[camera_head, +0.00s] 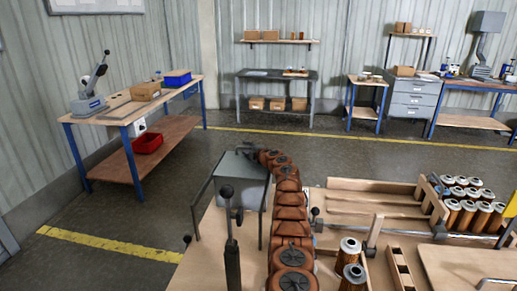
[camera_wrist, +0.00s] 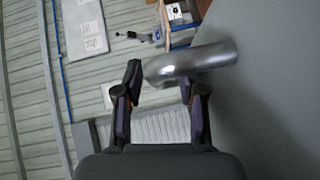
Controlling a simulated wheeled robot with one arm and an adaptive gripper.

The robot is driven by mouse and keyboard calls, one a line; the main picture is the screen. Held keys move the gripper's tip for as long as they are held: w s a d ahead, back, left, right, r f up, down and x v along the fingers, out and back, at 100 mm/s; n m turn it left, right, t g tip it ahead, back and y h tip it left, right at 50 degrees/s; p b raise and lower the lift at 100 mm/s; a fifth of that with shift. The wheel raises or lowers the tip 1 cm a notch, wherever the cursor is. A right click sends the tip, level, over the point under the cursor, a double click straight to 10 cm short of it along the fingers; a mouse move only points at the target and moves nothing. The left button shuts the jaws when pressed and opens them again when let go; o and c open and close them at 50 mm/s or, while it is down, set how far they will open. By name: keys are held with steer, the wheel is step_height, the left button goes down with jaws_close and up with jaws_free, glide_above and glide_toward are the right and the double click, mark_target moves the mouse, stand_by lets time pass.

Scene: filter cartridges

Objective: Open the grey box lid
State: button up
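The grey box (camera_head: 240,167) stands at the left end of the wooden bench, left of my arm, its flat grey top showing. My gripper (camera_head: 248,152) is at the box's far upper edge, small and partly hidden by my arm. In the wrist view, my gripper (camera_wrist: 160,90) has its two dark fingers spread apart. A shiny bent metal handle (camera_wrist: 195,64) crosses at the fingertips and covers part of the right finger. It reaches a broad grey surface (camera_wrist: 270,100) on the right, seemingly the lid. I cannot tell whether the fingers touch the handle or whether the lid is raised.
A black-knobbed lever (camera_head: 231,240) stands in front of the box. Metal filter cartridges (camera_head: 350,255) stand right of my arm, beside wooden racks (camera_head: 370,205) and more cartridges (camera_head: 465,205). A workbench (camera_head: 130,110) is at the back left. Open floor lies behind the box.

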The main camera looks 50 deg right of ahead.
stand_by(0.3)
steer(key=shift+s+d, duration=0.1)
steer(key=c, duration=0.6)
jaws_close()
steer(key=shift+a, duration=0.2)
